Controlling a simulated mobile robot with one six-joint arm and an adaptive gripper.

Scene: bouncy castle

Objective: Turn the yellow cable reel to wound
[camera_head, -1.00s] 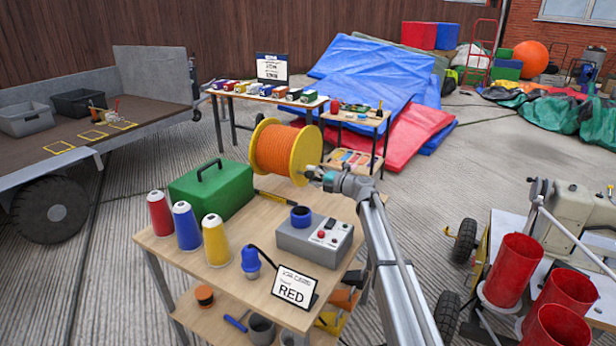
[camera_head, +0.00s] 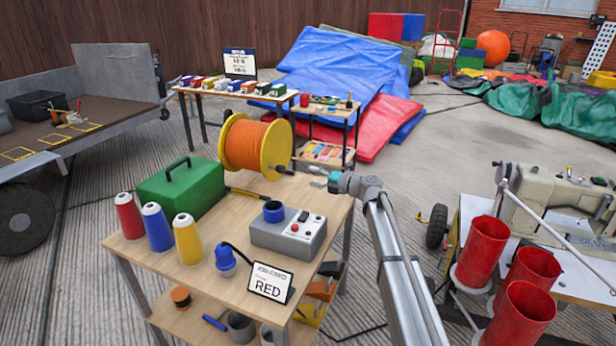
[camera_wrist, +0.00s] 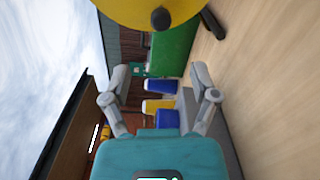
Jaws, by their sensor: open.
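The yellow cable reel (camera_head: 276,152), wound with orange cable (camera_head: 243,146), stands at the back of the wooden workbench (camera_head: 222,262). A dark crank handle (camera_head: 284,169) shows at the lower right of its near flange. My gripper (camera_head: 308,174) is just right of the reel, apart from it. In the wrist view my gripper (camera_wrist: 160,80) is open, with nothing between its fingers. There the yellow flange (camera_wrist: 130,12) fills the top, with a dark hub at its middle and a dark handle (camera_wrist: 213,24) to its right.
Red cylinders (camera_head: 482,250) stand at the right.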

